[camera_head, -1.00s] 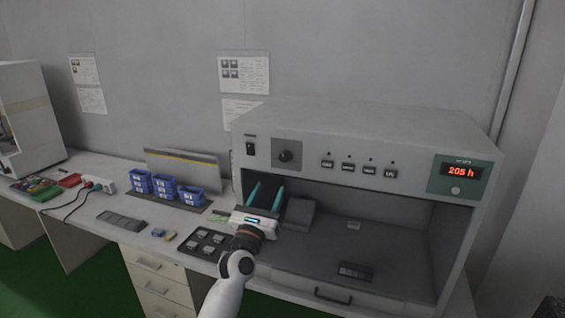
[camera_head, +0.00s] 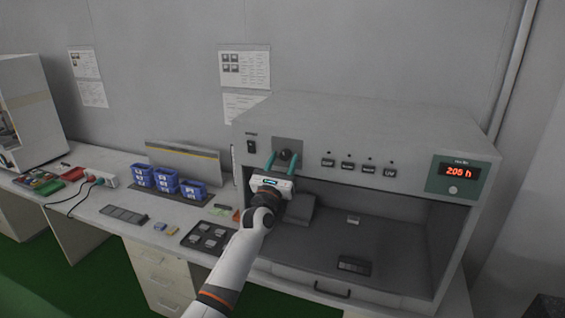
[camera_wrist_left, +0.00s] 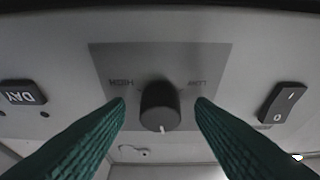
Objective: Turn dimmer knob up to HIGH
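The black dimmer knob (camera_head: 285,154) sits on a grey plate at the upper left of the machine's front panel. In the left wrist view the knob (camera_wrist_left: 160,106) is close and central, with a white mark at its lower edge in the picture. The plate (camera_wrist_left: 160,60) carries upside-down HIGH at left and LOW at right. My left gripper (camera_head: 284,160) is open in front of the panel. Its green fingers (camera_wrist_left: 160,108) stand on either side of the knob, with gaps between. My right gripper is not in view.
A power rocker switch (camera_head: 250,147) is beside the plate, and several buttons (camera_head: 348,166) line the panel to its right. A red display (camera_head: 460,171) is at the far right. Below is the open chamber (camera_head: 320,240). Blue bins (camera_head: 166,180) and a black tray (camera_head: 207,238) stand left on the bench.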

